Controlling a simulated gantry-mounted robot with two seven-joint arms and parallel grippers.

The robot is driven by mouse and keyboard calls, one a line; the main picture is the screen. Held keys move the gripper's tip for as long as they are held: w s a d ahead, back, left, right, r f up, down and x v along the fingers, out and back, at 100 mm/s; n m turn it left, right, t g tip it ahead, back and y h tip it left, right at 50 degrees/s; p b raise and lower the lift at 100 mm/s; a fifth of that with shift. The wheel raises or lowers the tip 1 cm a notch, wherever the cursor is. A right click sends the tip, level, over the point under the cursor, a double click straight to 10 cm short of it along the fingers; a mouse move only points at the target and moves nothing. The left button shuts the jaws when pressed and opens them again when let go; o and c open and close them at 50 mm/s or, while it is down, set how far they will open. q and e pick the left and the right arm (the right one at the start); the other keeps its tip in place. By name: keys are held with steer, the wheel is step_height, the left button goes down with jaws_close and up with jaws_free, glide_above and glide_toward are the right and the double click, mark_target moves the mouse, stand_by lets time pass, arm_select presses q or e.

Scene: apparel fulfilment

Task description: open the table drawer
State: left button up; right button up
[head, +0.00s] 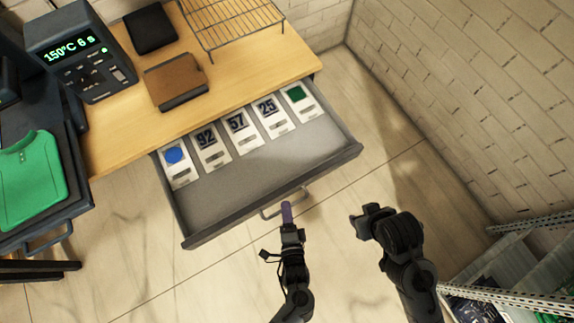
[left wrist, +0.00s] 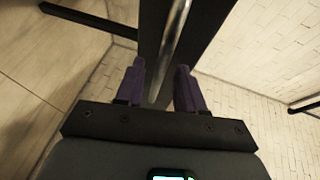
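The table drawer (head: 250,185) is pulled out from under the wooden tabletop, its grey floor in plain view. Its metal bar handle (head: 268,215) is on the front panel. My left gripper (head: 287,212), with purple fingers, is at the handle's right part. In the left wrist view the handle bar (left wrist: 172,50) runs between the two spread fingers (left wrist: 160,75), with gaps visible beside it. My right gripper (head: 365,221) is to the right of the drawer, apart from it; its finger opening is unclear.
Several printed cards (head: 237,132) lie at the back of the drawer. On the wooden table (head: 235,75) are a wire rack (head: 230,22), a brown press pad (head: 175,80) and a dark pad. A heat press with a green shirt (head: 30,178) stands left. Shelving (head: 520,260) is at right.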

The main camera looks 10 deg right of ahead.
arm_select(q)
steer(key=s+r+p, duration=0.1)
steer(key=s+r, duration=0.1)
steer(key=s, duration=0.8)
steer(key=shift+s+p, duration=0.3)
